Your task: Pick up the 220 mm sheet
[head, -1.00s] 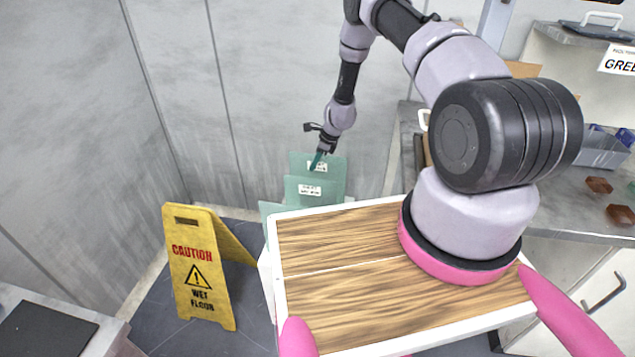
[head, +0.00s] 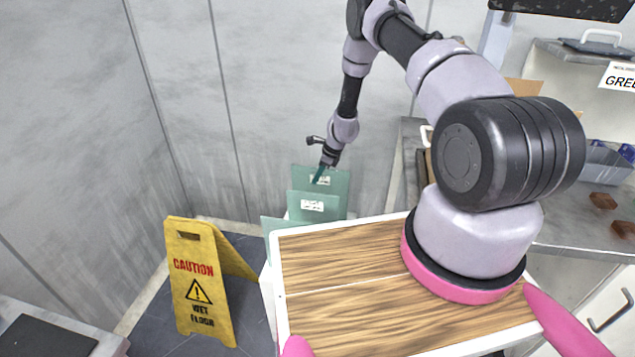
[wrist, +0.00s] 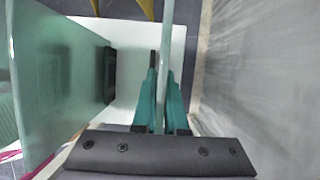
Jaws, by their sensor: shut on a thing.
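Several pale green sheets stand upright one behind another beyond the wooden-topped surface in the head view. The rearmost sheet (head: 340,187) stands highest and bears a white label. A middle sheet (head: 299,201) also has a white label, and a front sheet (head: 269,226) shows only a corner. The label print is too small to read. My gripper (head: 318,177) points down at the top edge of the rearmost sheet. In the wrist view, my gripper's teal fingers (wrist: 162,105) are shut on that sheet, seen edge-on (wrist: 166,45). Another sheet (wrist: 60,90) stands apart at left.
A yellow wet-floor sign (head: 197,285) stands at left. A wood-topped surface with white edges (head: 350,276) lies in front of the sheets. Grey walls (head: 290,90) close in behind. A metal counter (head: 570,225) with brown blocks is at right.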

